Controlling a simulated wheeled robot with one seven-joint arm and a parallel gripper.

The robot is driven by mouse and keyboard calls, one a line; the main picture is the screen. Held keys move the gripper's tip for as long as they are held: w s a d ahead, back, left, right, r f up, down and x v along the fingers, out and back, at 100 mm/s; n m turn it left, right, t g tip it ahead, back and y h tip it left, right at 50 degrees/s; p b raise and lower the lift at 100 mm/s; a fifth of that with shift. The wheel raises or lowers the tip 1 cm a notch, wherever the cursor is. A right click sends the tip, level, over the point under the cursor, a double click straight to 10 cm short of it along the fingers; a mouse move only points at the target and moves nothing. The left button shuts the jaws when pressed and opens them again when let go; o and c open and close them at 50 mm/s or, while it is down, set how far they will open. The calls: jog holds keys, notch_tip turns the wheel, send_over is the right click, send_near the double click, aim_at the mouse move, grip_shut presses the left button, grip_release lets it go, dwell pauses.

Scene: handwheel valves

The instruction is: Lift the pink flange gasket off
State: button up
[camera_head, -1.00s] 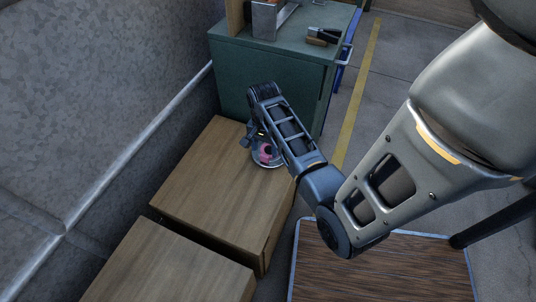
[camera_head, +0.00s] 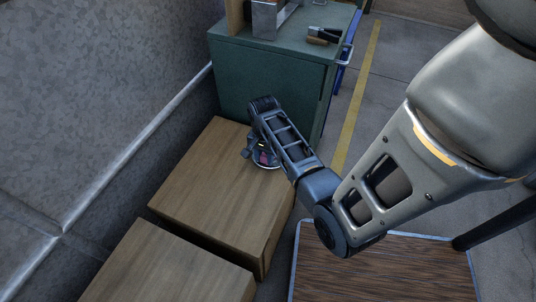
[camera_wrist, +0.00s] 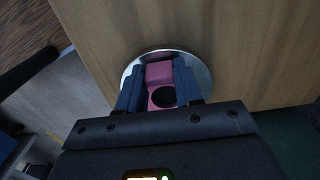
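The pink flange gasket (camera_wrist: 158,72) shows in the wrist view between my gripper's fingers, with a round dark spot at its near part. It lies over a shiny round metal plate (camera_wrist: 203,72) on a wooden box top. My gripper (camera_wrist: 158,80) has one finger on each side of the pink piece. The fingers cover its side edges, so I cannot tell whether they touch it.
The plate is near the far right corner of a wooden box (camera_head: 215,195). A second wooden box (camera_head: 165,270) stands nearer. A green cabinet (camera_head: 265,85) with tools on top rises just behind. A grey wall (camera_head: 90,100) runs along the left.

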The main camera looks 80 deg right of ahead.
jog(key=c, duration=0.5)
notch_tip(320, 180, up, 9)
jog(key=shift+f+p, duration=0.1)
jog(key=shift+p, duration=0.95)
jog(key=shift+r+p, duration=0.6)
jog(key=shift+r, duration=0.05)
